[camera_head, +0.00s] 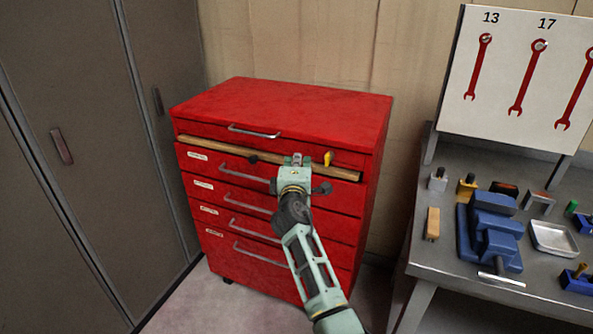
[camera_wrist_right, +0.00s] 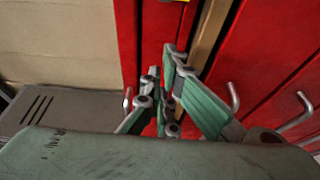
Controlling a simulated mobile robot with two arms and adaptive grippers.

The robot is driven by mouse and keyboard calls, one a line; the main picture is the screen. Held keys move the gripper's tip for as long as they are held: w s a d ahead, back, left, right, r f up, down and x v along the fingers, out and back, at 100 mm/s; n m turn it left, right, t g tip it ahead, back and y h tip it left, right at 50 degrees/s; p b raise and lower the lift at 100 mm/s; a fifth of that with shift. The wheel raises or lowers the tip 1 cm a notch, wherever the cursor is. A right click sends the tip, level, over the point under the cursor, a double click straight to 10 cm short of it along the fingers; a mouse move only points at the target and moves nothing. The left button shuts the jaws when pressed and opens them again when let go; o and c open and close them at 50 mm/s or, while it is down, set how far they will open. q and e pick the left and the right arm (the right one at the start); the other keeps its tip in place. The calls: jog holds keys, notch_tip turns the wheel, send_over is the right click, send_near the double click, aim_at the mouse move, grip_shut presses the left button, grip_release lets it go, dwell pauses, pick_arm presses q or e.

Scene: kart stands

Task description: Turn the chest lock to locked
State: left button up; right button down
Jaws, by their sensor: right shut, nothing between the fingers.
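The red tool chest (camera_head: 275,107) stands against the wall, with its drawers closed. A small yellow lock key or knob (camera_head: 328,158) sits at the right of the chest's upper front; its exact setting is too small to read. A sliver of yellow (camera_wrist_right: 182,1) shows at the top edge of the right wrist view. My right gripper (camera_head: 297,160) is in front of the chest, just left of the yellow piece and apart from it. Its fingers (camera_wrist_right: 166,92) are shut with nothing between them. My left gripper is not in view.
A wooden bar (camera_head: 225,154) runs across the chest front below the top drawer. Metal drawer handles (camera_head: 248,201) stick out below. A grey workbench (camera_head: 440,255) with a blue vise (camera_head: 490,228) and several tools stands right. Grey lockers (camera_head: 75,60) stand left.

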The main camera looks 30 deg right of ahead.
aim_at(327, 159)
jog(key=s+d, duration=0.1)
jog(key=s+d+p, duration=0.1)
jog(key=s, duration=0.1)
jog(key=shift+s+d, duration=0.15)
jog(key=shift+d, duration=0.1)
jog(key=shift+p, duration=0.3)
